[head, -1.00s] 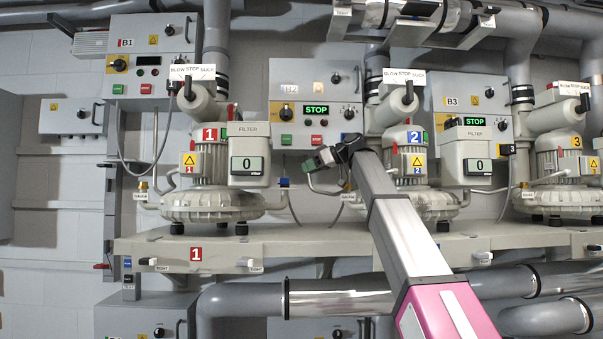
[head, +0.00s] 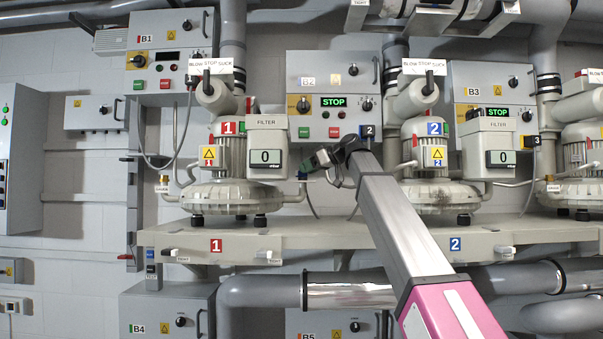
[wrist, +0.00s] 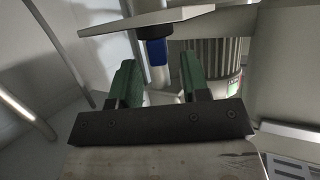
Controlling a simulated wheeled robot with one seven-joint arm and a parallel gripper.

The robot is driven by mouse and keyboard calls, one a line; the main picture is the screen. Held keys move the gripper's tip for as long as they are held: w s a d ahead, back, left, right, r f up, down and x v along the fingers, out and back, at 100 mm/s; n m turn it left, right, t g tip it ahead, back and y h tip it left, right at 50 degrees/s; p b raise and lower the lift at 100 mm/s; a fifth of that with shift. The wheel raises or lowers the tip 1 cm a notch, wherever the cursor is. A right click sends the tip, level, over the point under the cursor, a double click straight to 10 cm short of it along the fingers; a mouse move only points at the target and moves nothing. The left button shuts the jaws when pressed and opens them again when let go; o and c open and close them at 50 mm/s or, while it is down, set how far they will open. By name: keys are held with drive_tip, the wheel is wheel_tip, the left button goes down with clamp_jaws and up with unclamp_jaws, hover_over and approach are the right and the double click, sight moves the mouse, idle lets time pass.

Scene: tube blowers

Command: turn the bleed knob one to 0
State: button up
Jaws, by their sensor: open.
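Blower 1 (head: 225,193) is a pale machine with a red 1 tag, on the left part of a long shelf. My gripper (head: 318,160) is open and empty, just up and right of that fitting. In the wrist view its green fingers (wrist: 155,80) are apart. A blue and white post (wrist: 157,52) under a flat grey plate (wrist: 150,22) shows beyond and between the fingertips. No dial reading shows.
The filter box (head: 265,150) of blower 1, showing 0, is close left of my gripper. Blower 2 (head: 430,190) is to the right. The control panel marked B2 (head: 335,75) is behind. The shelf (head: 340,238) runs below, with several small handles on its front.

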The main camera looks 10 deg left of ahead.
drive_tip(key=shift+x, duration=1.55)
clamp_jaws()
drive_tip(key=shift+f+n+g, duration=0.15)
drive_tip(key=shift+n+g, duration=0.15)
drive_tip(key=shift+g, duration=0.1)
unclamp_jaws()
drive_tip(key=shift+s, duration=0.1)
drive_tip(key=v, duration=1.1)
